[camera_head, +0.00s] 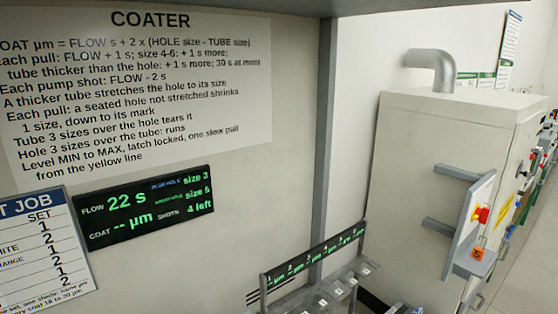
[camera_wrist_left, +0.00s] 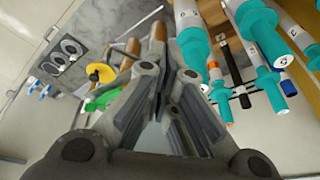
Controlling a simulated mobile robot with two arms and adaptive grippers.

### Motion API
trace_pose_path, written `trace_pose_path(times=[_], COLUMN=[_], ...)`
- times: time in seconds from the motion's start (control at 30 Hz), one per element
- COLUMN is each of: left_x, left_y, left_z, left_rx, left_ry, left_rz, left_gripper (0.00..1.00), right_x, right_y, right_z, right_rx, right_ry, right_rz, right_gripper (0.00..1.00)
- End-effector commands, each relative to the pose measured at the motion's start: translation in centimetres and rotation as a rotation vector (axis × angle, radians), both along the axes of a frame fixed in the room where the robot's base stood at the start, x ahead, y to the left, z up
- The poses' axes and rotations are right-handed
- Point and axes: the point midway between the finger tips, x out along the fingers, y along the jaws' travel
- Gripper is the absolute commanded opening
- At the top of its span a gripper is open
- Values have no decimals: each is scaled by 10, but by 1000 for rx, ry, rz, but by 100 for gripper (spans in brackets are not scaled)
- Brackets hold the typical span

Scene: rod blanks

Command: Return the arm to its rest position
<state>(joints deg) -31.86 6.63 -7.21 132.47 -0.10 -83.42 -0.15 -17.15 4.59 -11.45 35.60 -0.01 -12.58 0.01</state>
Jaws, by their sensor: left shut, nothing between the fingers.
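My left gripper (camera_wrist_left: 172,75) shows in the left wrist view, its two grey fingers closed together at the tips with nothing seen between them. Beyond the fingertips are several white tubes with teal ends (camera_wrist_left: 262,35) at the upper right, apart from the fingers as far as I can tell. A brown rod (camera_wrist_left: 157,45) stands just behind the fingertips. Neither gripper shows in the head view, and my right gripper is in no view.
The head view shows a COATER text panel (camera_head: 135,85), a display (camera_head: 145,207) reading 22 s, a grey cabinet (camera_head: 440,180) with a red-and-yellow switch (camera_head: 481,215), and a low rack (camera_head: 320,290). The wrist view shows a yellow disc (camera_wrist_left: 101,73) and a green part (camera_wrist_left: 103,101).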

Motion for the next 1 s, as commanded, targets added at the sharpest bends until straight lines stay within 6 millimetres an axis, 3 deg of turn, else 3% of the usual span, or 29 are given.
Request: trace_pose_path(times=[0.17, 0.47, 0.7, 1.0], left_x=[4, -10, -51, -130], left_y=[-2, -1, 4, 18], left_z=[-57, -189, -290, -387], left_rx=[0, 3, 7, 15], left_ry=[26, 75, 118, 170], left_rz=[-2, -11, -19, -31], left_gripper=[0, 0, 0, 0], right_x=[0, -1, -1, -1], right_y=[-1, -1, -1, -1], right_z=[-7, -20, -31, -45], right_rx=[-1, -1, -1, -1], right_ry=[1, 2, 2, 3], right_rz=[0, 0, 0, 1], right_gripper=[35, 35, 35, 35])
